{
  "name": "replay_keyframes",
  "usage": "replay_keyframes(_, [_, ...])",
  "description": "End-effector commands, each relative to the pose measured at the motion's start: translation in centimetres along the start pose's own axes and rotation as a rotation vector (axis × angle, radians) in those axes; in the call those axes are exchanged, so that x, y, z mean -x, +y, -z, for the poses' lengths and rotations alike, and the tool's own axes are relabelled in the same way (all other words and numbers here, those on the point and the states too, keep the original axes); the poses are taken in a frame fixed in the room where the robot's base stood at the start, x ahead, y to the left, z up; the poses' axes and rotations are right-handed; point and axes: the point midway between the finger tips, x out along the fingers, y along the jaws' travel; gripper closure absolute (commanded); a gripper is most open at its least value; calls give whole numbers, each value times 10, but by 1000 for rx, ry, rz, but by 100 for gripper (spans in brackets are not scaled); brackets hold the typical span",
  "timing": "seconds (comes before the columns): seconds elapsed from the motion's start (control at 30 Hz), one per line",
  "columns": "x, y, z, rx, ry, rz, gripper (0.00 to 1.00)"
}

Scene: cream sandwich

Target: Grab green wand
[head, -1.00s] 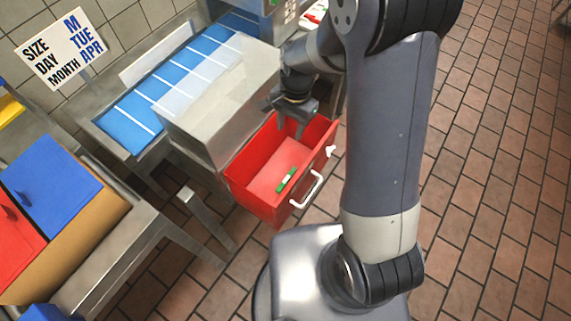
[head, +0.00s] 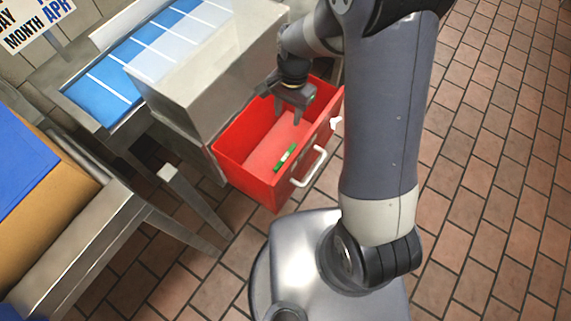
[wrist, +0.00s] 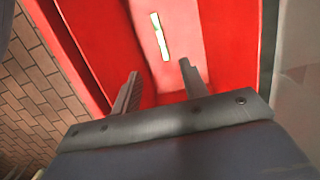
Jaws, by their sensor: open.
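The green wand (head: 286,157) is a short green stick with a pale middle. It lies on the floor of the open red drawer (head: 240,164), near the wall with the white handle. In the wrist view the wand (wrist: 160,37) looks pale yellow with a green edge and lies beyond my fingertips. My gripper (head: 287,116) is open and empty, pointing down into the far part of the drawer, apart from the wand. In the wrist view my gripper's two fingers (wrist: 160,70) are spread, with the drawer floor showing between them.
The drawer's white handle (head: 310,168) is on its front wall. A metal cabinet (head: 210,90) stands behind the drawer, next to a blue striped tray (head: 125,75). A metal table (head: 90,250) with a blue-topped box is at the left. Tiled floor is open at the right.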

Motion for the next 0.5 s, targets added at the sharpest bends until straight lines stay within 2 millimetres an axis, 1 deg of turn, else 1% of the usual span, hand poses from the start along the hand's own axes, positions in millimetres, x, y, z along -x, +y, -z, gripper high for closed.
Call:
replay_keyframes(0.03, [-32, 0, 5, 0, 0, 0, 58])
replay_keyframes(0.2, [-76, 0, 12, 0, 0, 0, 58])
replay_keyframes(0.3, [-92, 0, 14, 0, 0, 0, 58])
replay_keyframes(0.5, [-110, 0, 16, 0, -1, -1, 58])
